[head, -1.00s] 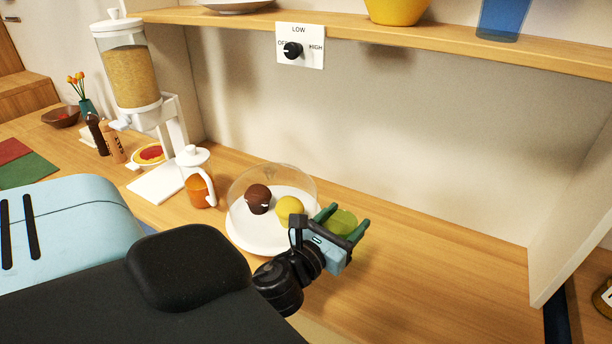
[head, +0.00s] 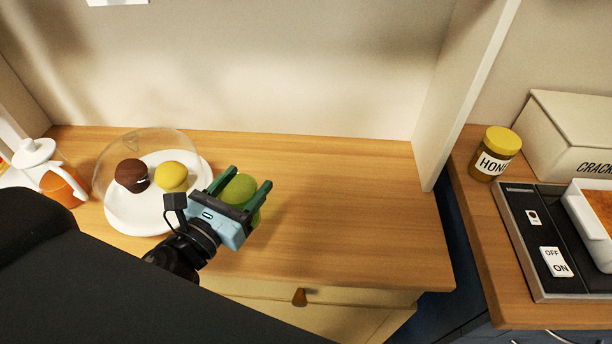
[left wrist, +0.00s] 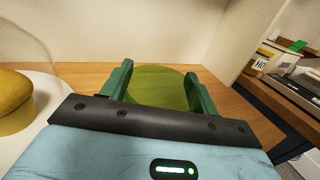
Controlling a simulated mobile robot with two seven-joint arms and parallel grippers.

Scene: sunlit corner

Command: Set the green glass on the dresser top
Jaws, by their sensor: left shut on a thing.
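The green glass (head: 240,189) is between the green fingers of my left gripper (head: 243,187), which is shut on it. In the left wrist view the glass (left wrist: 160,86) shows as a see-through green round shape between the two fingers (left wrist: 158,90). The glass is over the wooden dresser top (head: 340,215); I cannot tell whether it touches the wood. A drawer front with a knob (head: 299,297) shows below the top's front edge. My right gripper is not in view.
A white cake plate (head: 133,219) under a clear dome, with brown and yellow round items, stands just left of the gripper. The top is bare to the right, up to an upright panel (head: 465,95). Beyond a gap, another counter holds a honey jar (head: 495,153).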

